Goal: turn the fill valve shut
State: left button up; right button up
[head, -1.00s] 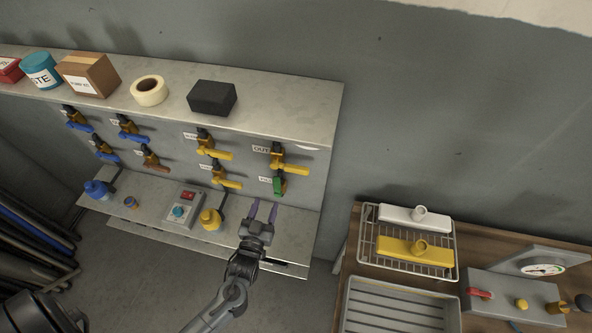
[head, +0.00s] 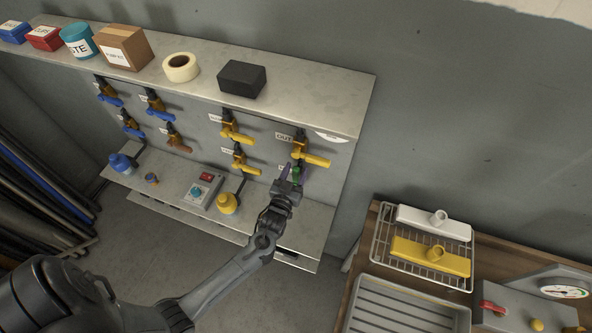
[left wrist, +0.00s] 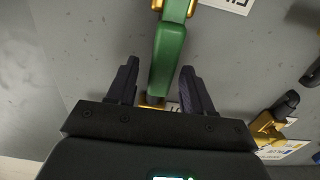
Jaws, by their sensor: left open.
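The green-handled valve (head: 296,172) is at the lower right of the valve panel, below the yellow valve marked OUT (head: 311,157). My left gripper (head: 294,170) is at this valve and partly hides it. In the left wrist view the green handle (left wrist: 167,55) runs lengthwise between the two dark fingers (left wrist: 159,88). The fingers are open, with a gap on each side of the handle. Brass shows at both ends of the handle. A white label at the top edge is upside down and cut off, so I cannot read it whole. My right gripper is not in view.
Several yellow- and blue-handled valves (head: 240,160) line the panel to the left. A lower ledge holds a yellow bottle (head: 227,203) and a switch box (head: 202,191). A wooden bench with a wire rack (head: 382,258) stands to the right.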

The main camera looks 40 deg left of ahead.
pick_arm(q)
jog(key=shift+w+a, duration=0.15)
jog(key=shift+w, duration=0.2)
grip_shut()
